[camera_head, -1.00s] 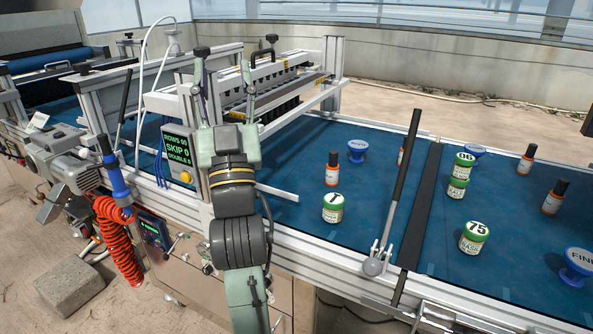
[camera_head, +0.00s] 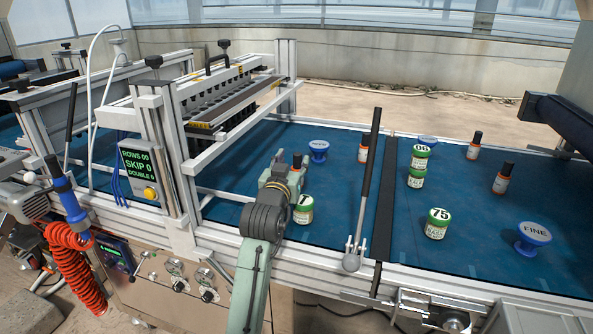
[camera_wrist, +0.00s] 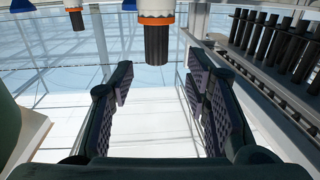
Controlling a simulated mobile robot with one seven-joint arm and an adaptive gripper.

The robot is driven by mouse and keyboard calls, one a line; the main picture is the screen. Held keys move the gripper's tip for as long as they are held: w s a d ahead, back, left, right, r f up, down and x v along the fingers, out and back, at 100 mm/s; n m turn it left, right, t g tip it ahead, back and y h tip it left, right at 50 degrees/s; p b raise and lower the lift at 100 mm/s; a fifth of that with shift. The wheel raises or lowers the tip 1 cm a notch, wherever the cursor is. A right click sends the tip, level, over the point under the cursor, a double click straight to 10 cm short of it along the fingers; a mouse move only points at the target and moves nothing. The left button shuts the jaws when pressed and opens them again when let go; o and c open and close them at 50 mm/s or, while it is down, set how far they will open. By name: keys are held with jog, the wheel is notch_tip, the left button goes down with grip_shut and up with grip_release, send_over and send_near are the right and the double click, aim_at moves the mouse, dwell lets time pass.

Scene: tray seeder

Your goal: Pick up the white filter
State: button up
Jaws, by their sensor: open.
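I cannot make out anything that is clearly a white filter. Blue stemmed pieces with pale round tops stand on the blue belt: one lettered FINE (camera_head: 533,236) at the right and one (camera_head: 319,149) behind my gripper. My gripper (camera_head: 288,172) is low over the belt's left part, open and empty, and partly covers a dark-capped orange bottle (camera_head: 297,161). In the wrist view, which looks upside down, a white bottle with an orange band and dark cap (camera_wrist: 156,43) shows beyond the gap between the open fingers (camera_wrist: 158,85).
Green-lidded jars (camera_head: 437,224) and more dark-capped bottles (camera_head: 503,178) stand on the blue belt (camera_head: 330,220). A long black lever (camera_head: 369,165) rises right of my gripper. The seeder frame (camera_head: 180,160) stands at the left. A green-lidded jar (camera_head: 303,211) is close by my gripper.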

aim_at(297, 156)
jog(key=x, duration=0.2)
jog(key=p+x, duration=0.1)
jog(key=x, duration=0.1)
jog(key=shift+s+d, duration=0.1)
jog(key=shift+d, duration=0.1)
jog(key=shift+w+f, duration=0.1)
jog(key=shift+w, duration=0.25)
grip_shut()
